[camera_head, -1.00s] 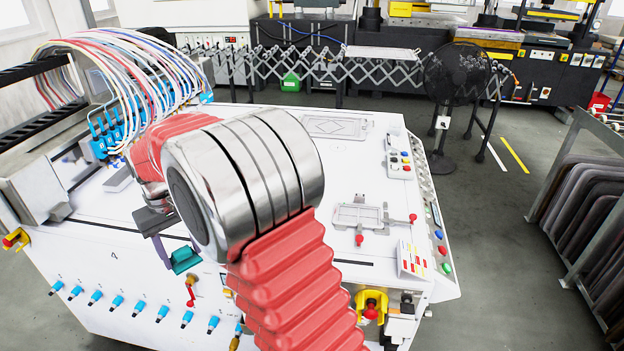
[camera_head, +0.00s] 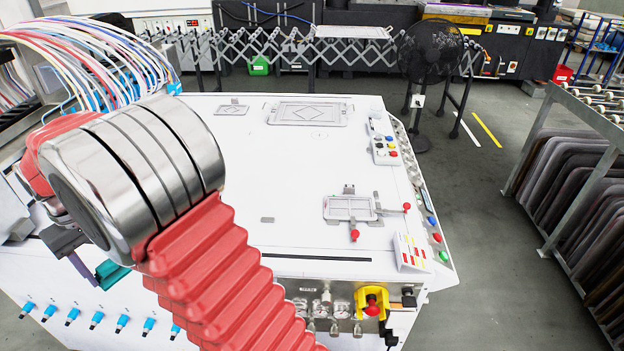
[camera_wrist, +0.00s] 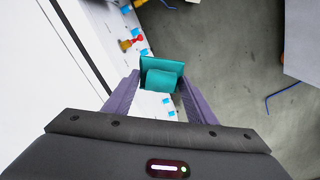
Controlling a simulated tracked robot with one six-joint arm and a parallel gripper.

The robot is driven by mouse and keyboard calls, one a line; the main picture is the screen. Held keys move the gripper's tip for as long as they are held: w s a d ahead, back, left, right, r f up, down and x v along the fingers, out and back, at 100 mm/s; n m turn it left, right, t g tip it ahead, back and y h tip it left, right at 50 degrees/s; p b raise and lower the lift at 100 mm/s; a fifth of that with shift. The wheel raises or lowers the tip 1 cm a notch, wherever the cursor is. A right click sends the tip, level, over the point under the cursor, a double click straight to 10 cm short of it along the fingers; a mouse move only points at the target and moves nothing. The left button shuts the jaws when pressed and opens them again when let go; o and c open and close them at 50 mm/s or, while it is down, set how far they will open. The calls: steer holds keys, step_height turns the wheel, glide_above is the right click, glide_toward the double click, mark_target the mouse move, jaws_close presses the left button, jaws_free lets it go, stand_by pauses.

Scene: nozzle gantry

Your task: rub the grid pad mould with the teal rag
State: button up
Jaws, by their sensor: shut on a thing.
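The teal rag (camera_wrist: 162,75) is between the purple fingers of my gripper (camera_wrist: 155,85) in the wrist view. My gripper is shut on it, beside the white machine's side wall. In the head view the rag (camera_head: 110,273) shows below my silver wrist, at the machine's front left; my arm hides most of the gripper. Three plates lie on the white top: a small one (camera_head: 232,110), a large one with a diamond outline (camera_head: 308,112), and one in a frame with red-knobbed clamps (camera_head: 350,208). I cannot tell which is the grid pad mould. The rag is apart from all three.
The white machine top (camera_head: 290,180) is mostly clear. Hoses (camera_head: 100,55) arch at the left. A button box (camera_head: 383,150) and a small label stand (camera_head: 411,252) sit at the right edge. A yellow-and-red switch (camera_head: 372,303) juts from the front. A fan (camera_head: 430,50) stands behind.

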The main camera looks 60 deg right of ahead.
steer(key=s+d+m, duration=0.4)
steer(key=d+m, duration=0.6)
steer(key=d, duration=0.5)
steer(key=s+d+m, duration=0.3)
steer(key=d+m, duration=0.7)
steer(key=d, duration=0.4)
steer(key=s+d+m, duration=1.9)
steer(key=d, duration=0.2)
steer(key=shift+s+r, duration=0.3)
steer(key=shift+r, duration=0.15)
steer(key=shift+d+f, duration=0.1)
steer(key=shift+f, duration=0.05)
